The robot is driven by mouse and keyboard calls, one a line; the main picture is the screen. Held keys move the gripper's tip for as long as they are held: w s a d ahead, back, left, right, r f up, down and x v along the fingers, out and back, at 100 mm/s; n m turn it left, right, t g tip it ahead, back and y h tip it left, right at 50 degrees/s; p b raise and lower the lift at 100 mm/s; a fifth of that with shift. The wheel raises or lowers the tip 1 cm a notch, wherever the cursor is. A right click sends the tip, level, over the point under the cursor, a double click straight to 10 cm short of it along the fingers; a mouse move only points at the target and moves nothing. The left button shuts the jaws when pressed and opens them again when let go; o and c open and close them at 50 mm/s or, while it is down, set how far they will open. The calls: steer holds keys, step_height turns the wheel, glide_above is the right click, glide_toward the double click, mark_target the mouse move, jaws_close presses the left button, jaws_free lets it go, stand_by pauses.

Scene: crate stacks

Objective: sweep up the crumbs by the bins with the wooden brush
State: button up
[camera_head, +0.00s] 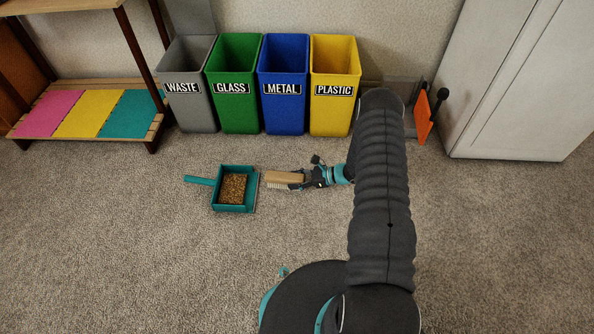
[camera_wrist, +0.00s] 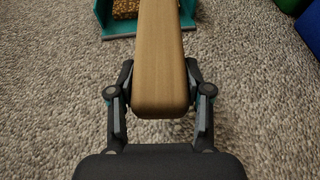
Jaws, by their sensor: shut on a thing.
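The wooden brush (camera_head: 286,177) has a light wood body and pale bristles on its underside. My gripper (camera_head: 305,180) is shut on its right end and holds it low over the carpet. In the wrist view the brush (camera_wrist: 158,60) runs straight ahead between the fingers (camera_wrist: 160,100). A teal dustpan (camera_head: 221,208) lies on the carpet just left of the brush, its handle pointing left. Brown crumbs (camera_head: 233,188) fill much of the pan. The dustpan also shows at the top of the wrist view (camera_wrist: 105,22), partly hidden by the brush. I see no crumbs on the open carpet.
Grey waste (camera_head: 191,108), green glass (camera_head: 235,110), blue metal (camera_head: 284,110) and yellow plastic (camera_head: 333,110) bins stand along the wall. A wooden shelf (camera_head: 90,110) is at left, a white cabinet (camera_head: 520,90) at right. An orange item (camera_head: 422,112) leans near the cabinet. The front carpet is clear.

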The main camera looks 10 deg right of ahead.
mark_target(281, 175)
steer(key=shift+r+p, duration=0.9)
steer(key=shift+r, duration=1.25)
